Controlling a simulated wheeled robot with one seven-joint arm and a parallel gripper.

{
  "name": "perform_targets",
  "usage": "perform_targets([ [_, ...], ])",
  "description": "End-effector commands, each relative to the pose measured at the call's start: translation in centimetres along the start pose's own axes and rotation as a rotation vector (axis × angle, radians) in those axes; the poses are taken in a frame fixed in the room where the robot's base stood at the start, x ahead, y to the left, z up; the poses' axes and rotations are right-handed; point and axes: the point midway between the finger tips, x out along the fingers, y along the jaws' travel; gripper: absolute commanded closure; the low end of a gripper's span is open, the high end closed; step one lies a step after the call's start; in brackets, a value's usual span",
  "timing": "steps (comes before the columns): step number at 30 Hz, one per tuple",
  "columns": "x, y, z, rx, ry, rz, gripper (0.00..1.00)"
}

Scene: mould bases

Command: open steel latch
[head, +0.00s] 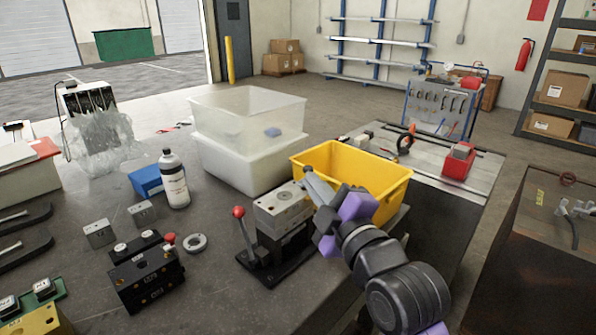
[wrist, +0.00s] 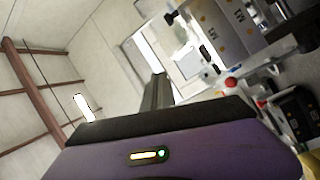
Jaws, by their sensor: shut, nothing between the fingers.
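A steel mould block (head: 283,207) sits on a black stand with a red-knobbed lever (head: 239,213), near the table's front right. I cannot make out a separate steel latch on it. My gripper (head: 308,176) is shut and empty, above the block's back right corner, between it and the yellow bin; I cannot tell whether it touches the block. In the wrist view my gripper's dark finger (wrist: 157,92) rises from the purple body. Steel blocks with lettering (wrist: 230,25) show tilted at the upper right of that view.
A yellow bin (head: 388,172) stands just behind my gripper. A frosted white tub (head: 235,160) is behind the block. A black mould base (head: 147,280), a steel ring (head: 195,243) and a white bottle (head: 174,180) stand left. Bare table lies between the ring and the lever.

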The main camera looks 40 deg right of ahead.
Motion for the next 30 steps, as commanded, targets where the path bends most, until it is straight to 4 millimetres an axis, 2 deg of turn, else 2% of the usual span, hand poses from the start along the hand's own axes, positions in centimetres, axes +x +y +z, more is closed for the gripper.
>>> perform_targets([
  [3,-0.1,-2.2,0.5,-0.13,-0.02,-0.087,1.0],
  [7,-0.3,-3.3,0.9,-0.222,-0.028,-0.134,1.0],
  [23,0.0,-3.5,1.1,-0.261,-0.027,-0.14,1.0],
  [30,2.7,-3.8,1.2,-0.262,-0.027,-0.138,1.0],
])
